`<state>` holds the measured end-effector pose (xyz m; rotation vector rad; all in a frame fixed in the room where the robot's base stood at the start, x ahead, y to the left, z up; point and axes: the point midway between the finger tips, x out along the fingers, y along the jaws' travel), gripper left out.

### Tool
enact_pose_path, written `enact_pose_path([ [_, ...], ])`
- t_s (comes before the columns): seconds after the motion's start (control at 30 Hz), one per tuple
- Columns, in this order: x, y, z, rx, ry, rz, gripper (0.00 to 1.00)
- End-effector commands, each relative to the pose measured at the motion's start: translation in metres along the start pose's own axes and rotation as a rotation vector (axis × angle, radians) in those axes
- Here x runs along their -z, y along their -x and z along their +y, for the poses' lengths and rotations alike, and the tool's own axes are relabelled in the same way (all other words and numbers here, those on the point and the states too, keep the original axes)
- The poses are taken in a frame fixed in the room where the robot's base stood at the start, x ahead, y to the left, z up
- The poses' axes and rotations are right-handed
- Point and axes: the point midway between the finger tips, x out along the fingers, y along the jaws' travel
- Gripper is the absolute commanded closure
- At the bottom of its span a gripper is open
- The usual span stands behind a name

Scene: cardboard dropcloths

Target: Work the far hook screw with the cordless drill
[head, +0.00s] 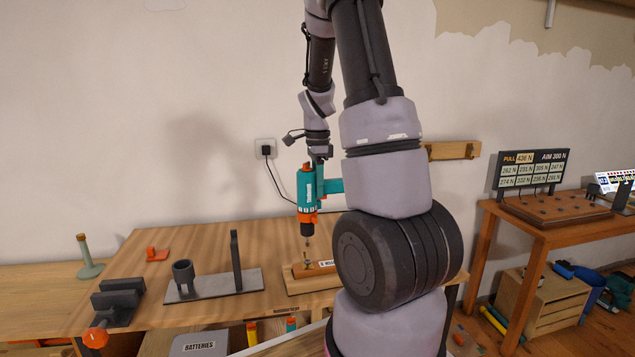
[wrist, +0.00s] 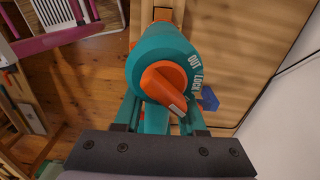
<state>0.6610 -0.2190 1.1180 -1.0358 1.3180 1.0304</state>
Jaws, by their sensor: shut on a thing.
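My gripper (head: 319,153) is shut on the teal and orange cordless drill (head: 306,189) and holds it upright, nose down, above the workbench. The drill's dark bit points down at a wooden board (head: 294,287) with an orange piece (head: 325,266) and small metal parts (head: 305,267). I cannot tell whether the bit touches them or which part is the far hook screw; my arm hides the board's right side. In the wrist view the drill's rear (wrist: 153,55) carries an orange selector knob (wrist: 167,86) beside the words OUT and LOCK.
A grey plate (head: 215,284) with a cup holder and upright post stands left of the board. A dark vise (head: 118,298) sits at the bench's left. On the right table, a display (head: 530,171) reads PULL 436 N, AIM 300 N.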

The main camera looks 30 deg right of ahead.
Motion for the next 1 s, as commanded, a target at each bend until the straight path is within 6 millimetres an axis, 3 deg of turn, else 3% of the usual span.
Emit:
enact_pose_path([
  [0.6,0.000,-0.041,-0.001,0.002,0.000,0.000,1.00],
  [1.0,0.000,-0.046,-0.001,0.004,0.000,0.000,1.00],
])
